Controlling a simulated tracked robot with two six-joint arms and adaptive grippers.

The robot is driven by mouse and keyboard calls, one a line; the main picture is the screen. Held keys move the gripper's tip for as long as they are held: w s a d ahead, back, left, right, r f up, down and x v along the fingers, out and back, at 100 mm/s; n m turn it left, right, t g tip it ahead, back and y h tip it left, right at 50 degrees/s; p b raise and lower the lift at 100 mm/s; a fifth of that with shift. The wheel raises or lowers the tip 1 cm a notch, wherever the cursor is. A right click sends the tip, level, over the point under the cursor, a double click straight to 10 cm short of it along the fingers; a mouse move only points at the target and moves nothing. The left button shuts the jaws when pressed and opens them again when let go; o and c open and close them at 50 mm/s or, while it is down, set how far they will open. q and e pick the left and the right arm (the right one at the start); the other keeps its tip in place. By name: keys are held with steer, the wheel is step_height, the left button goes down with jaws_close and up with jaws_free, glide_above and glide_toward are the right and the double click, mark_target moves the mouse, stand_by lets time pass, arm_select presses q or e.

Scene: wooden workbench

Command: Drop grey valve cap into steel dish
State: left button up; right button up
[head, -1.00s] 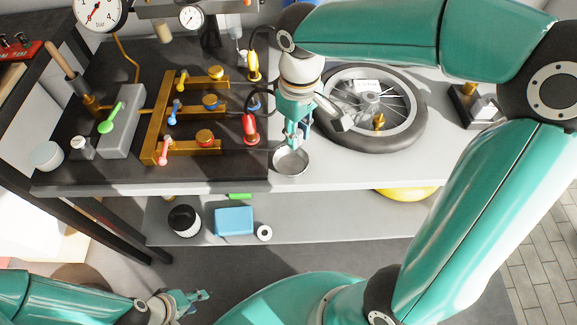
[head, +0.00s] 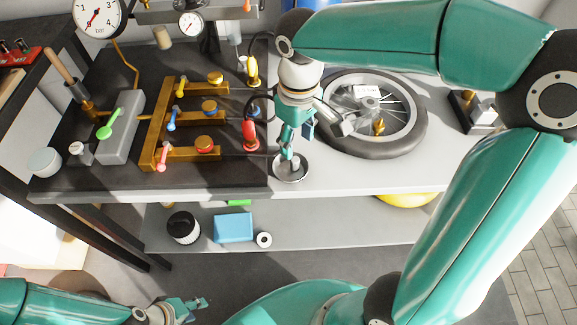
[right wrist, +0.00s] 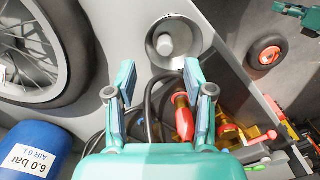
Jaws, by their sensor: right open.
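The round steel dish (head: 277,173) stands near the front edge of the light part of the bench. The grey valve cap (right wrist: 166,44) lies inside the dish, which also shows in the right wrist view (right wrist: 181,22). My right gripper (head: 288,150) is just above the dish. In the right wrist view its two fingers (right wrist: 160,85) are spread apart with nothing between them, and the cap is beyond the tips. My left gripper (head: 198,303) is low at the bottom left, away from the bench; its fingers are too small to judge.
A spoked wheel (head: 408,139) lies right of the dish. Left of it are a brass manifold (head: 151,148) with coloured valves and red (head: 249,134) and yellow (head: 252,70) connectors on hoses. The shelf below holds a blue box (head: 233,228) and a black-and-white jar (head: 183,226).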

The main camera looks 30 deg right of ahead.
step_height(320, 180, up, 11)
steer(key=shift+r, duration=0.15)
stand_by(0.7)
